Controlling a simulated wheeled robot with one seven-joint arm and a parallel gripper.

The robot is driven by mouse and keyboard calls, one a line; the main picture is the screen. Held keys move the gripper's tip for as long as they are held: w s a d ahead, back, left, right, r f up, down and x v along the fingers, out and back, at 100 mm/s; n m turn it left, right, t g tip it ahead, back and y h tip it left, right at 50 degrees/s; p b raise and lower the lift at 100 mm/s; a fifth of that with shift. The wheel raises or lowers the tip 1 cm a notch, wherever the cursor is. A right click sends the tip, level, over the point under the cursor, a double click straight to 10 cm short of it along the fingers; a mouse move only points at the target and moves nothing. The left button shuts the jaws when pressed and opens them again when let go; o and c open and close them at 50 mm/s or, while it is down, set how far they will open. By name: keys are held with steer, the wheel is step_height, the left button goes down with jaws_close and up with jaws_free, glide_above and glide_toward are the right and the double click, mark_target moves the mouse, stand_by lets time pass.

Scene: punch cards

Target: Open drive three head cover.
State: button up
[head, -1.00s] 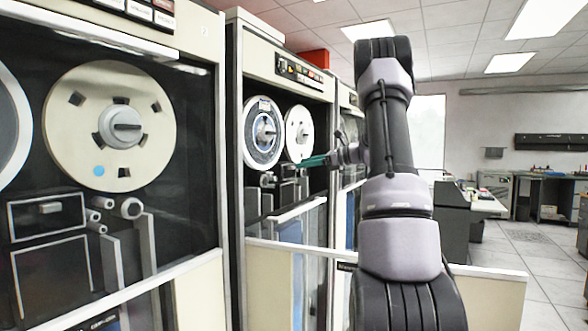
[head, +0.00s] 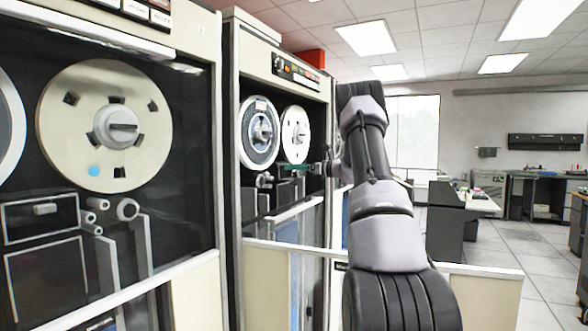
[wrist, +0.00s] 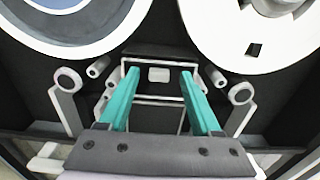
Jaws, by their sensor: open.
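The tape drive (head: 289,77) beyond the near one has a dark head cover (head: 290,185) below its two reels, partly hidden by my gripper. In the wrist view the head cover (wrist: 155,88) is a dark panel with a pale outline and a small light handle (wrist: 158,74). It appears closed. My gripper (wrist: 160,76) is open, with its green fingers on either side of the handle in the picture. I cannot tell whether they touch it. The gripper also shows small in the head view (head: 318,167), in front of this drive.
The near drive (head: 203,70) fills the left, with its own closed head cover (head: 40,215). In the wrist view, guide rollers (wrist: 69,80) and reels (wrist: 255,35) surround the cover. A low cream panel (head: 480,288) crosses the front. Open floor lies at right.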

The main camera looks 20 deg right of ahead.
steer(key=shift+w+a, duration=0.25)
steer(key=shift+w, duration=0.1)
jaws_close()
